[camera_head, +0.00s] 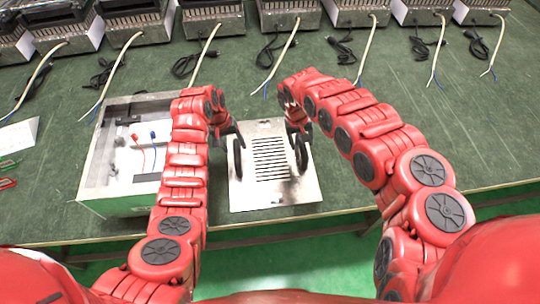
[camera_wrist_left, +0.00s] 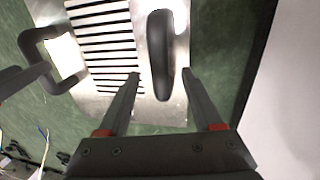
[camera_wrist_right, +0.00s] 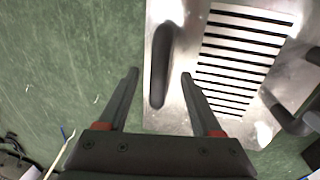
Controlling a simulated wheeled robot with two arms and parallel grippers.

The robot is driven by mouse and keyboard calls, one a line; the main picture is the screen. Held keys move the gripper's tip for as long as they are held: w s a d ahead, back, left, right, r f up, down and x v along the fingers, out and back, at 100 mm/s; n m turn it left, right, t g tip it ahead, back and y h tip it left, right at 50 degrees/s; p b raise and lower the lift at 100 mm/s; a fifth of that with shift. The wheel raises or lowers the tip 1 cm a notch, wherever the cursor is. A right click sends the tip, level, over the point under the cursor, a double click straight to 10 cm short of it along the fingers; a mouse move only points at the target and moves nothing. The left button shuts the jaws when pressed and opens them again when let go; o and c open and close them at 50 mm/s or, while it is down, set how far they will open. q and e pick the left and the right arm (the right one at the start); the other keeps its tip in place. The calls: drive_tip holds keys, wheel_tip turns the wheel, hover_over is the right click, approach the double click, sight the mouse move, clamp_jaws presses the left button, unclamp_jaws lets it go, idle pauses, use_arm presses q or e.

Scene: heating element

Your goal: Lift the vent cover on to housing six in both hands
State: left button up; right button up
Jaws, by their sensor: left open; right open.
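The vent cover (camera_head: 270,192) is a silver metal plate with a row of slots. It lies flat on the green table, with a black handle on each side. My left gripper (camera_head: 239,139) is open at the left handle (camera_head: 237,158). In the left wrist view that handle (camera_wrist_left: 161,45) shows between the open fingers (camera_wrist_left: 160,76). My right gripper (camera_head: 297,132) is open at the right handle (camera_head: 301,155). In the right wrist view that handle (camera_wrist_right: 161,60) shows between the open fingers (camera_wrist_right: 159,76). I cannot tell whether any finger touches a handle. No housing number is readable.
An open metal housing (camera_head: 92,180) with red and blue wires inside stands left of the cover, behind my left arm. Several similar units (camera_head: 212,18) line the table's back, with cables in front. A white card (camera_head: 18,134) lies far left. The table's right side is clear.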

sight(236, 149)
use_arm(q)
drive_tip(key=f, duration=0.3)
drive_tip(key=shift+d, duration=0.3)
use_arm(e)
drive_tip(key=f, duration=0.3)
drive_tip(key=shift+d+f, duration=0.1)
drive_tip(key=shift+d, duration=0.1)
use_arm(q)
drive_tip(key=shift+d+f, duration=0.1)
drive_tip(key=shift+f, duration=0.45)
use_arm(e)
drive_tip(key=shift+d+f, duration=0.2)
drive_tip(key=shift+f, duration=0.2)
use_arm(q)
clamp_jaws()
use_arm(e)
clamp_jaws()
